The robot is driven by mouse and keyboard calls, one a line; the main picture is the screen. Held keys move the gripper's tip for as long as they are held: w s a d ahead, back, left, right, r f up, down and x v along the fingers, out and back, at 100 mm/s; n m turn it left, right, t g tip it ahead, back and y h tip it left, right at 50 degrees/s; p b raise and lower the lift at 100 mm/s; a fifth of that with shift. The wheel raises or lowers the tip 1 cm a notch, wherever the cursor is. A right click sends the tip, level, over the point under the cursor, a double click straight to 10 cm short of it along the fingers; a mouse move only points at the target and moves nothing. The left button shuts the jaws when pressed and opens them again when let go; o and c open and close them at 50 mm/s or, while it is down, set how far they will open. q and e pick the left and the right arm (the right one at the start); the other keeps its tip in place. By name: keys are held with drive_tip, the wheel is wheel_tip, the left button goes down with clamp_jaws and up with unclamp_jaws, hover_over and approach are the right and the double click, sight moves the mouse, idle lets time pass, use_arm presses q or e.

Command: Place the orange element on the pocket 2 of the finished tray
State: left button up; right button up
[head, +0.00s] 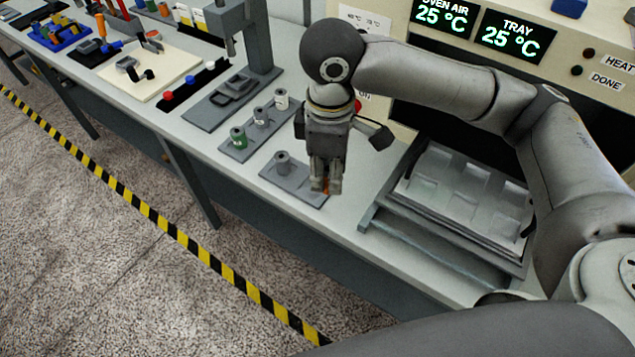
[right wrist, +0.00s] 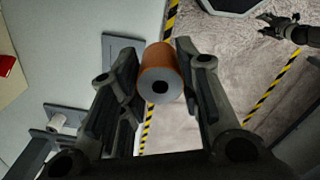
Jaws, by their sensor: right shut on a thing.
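My right gripper (head: 326,188) is shut on the orange element (head: 327,182), above the right part of a small grey tray (head: 299,192) near the table's front edge. In the right wrist view the orange element (right wrist: 162,62) is a cylinder with a grey end and a dark central hole, between the two fingers. A grey spool (head: 283,160) stands on the left part of that small tray; the gripper hides part of its right side. I cannot read which tray is the finished one or any pocket number. My left gripper (right wrist: 275,26) shows small and empty, fingers apart, above the floor.
A grey tray with green (head: 238,137), grey (head: 261,117) and white (head: 281,98) spools stands behind. A grey press (head: 240,50) is farther back. The oven with a pocketed metal tray (head: 455,185) is at right. Bare tabletop lies between small tray and oven.

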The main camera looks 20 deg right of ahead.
drive_tip(key=s+a+f+n, duration=0.15)
drive_tip(key=a+n, duration=0.55)
drive_tip(key=n, duration=0.8)
drive_tip(key=shift+n, duration=0.4)
drive_tip(key=w+d+f+p, duration=0.1)
drive_tip(key=w+d+f, duration=0.1)
drive_tip(key=w+f, duration=0.1)
drive_tip(key=w+d+f, duration=0.2)
drive_tip(key=w+f, duration=0.1)
drive_tip(key=w, duration=0.1)
drive_tip(key=w+d+f+p, duration=0.1)
drive_tip(key=w+d+f, duration=0.1)
drive_tip(key=w+d, duration=0.1)
drive_tip(key=shift+w+f+p, duration=0.35)
drive_tip(key=shift+w+f, duration=0.05)
drive_tip(key=shift+w, duration=0.25)
drive_tip(key=shift+w+d+f, duration=0.2)
drive_tip(key=shift+w+f, duration=0.1)
drive_tip(key=shift+f, duration=0.15)
wheel_tip(320, 180, down, 3)
drive_tip(key=shift+w+d+p, duration=0.1)
drive_tip(key=shift+p, duration=0.75)
use_arm(q)
drive_tip(key=r, duration=0.4)
drive_tip(key=shift+w+a+r, duration=0.15)
drive_tip(key=shift+w+a, duration=0.05)
drive_tip(key=shift+w, duration=0.2)
use_arm(e)
drive_tip(key=shift+f, duration=0.2)
drive_tip(key=shift+f, duration=0.1)
